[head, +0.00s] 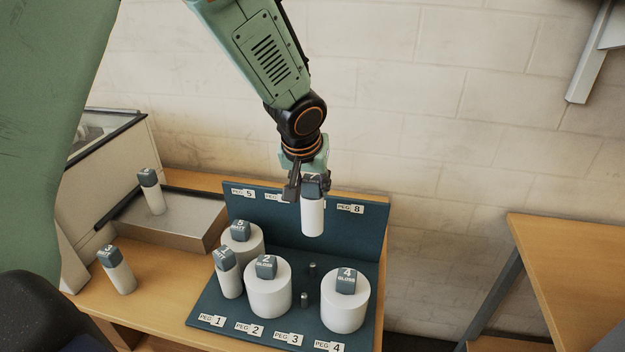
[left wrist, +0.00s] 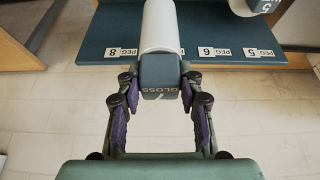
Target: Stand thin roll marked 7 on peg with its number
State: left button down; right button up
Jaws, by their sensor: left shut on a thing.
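My left gripper (head: 307,184) is shut on the grey cap of a thin white roll (head: 313,218), which hangs upright above the back part of the peg stand (head: 365,250). In the left wrist view the cap of the roll (left wrist: 160,80) reads 7 GLOSS, between the fingers of my left gripper (left wrist: 160,95). A bare peg (head: 312,268) shows in the back row, below the held roll and apart from it. Another bare peg (head: 304,299) stands in front of it, behind the PEG 3 label. The PEG 7 label is hidden behind the roll and gripper. My right gripper is not in view.
Wide rolls marked 2 (head: 268,291), 4 (head: 345,304) and 5 (head: 250,242) and a thin roll (head: 230,278) stand on the stand. Other thin rolls stand on the table (head: 120,276) and on a grey box (head: 153,195) at left. A wall is behind.

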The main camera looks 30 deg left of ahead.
aim_at(311, 226)
pick_arm(q)
jog(key=shift+s+d+f+b, duration=0.15)
jog(key=shift+d+f+b, duration=0.05)
jog(key=shift+f, duration=0.4)
jog(key=shift+s+d+f+b, duration=0.1)
jog(key=shift+d+f+b, duration=0.1)
jog(key=shift+f, duration=0.4)
jog(key=f+b, duration=0.1)
jog(key=f, duration=0.1)
jog(key=f+b, duration=0.1)
jog(key=shift+a+f+b, duration=0.15)
jog(key=shift+a+b, duration=0.15)
jog(key=f, duration=0.1)
jog(key=b, duration=0.1)
jog(key=f+b, duration=0.1)
jog(key=shift+d+f, duration=0.25)
jog(key=shift+f, duration=0.1)
jog(key=shift+f+b, duration=0.7)
jog(key=shift+b, duration=0.05)
jog(key=shift+w+a+f+b, duration=0.1)
jog(key=shift+a+f+b, duration=0.1)
jog(key=shift+f+b, duration=0.75)
jog(key=shift+d+f+b, duration=0.15)
jog(key=shift+f+b, duration=0.15)
jog(key=shift+b, duration=0.1)
jog(key=shift+f+b, duration=0.15)
jog(key=shift+b, duration=0.2)
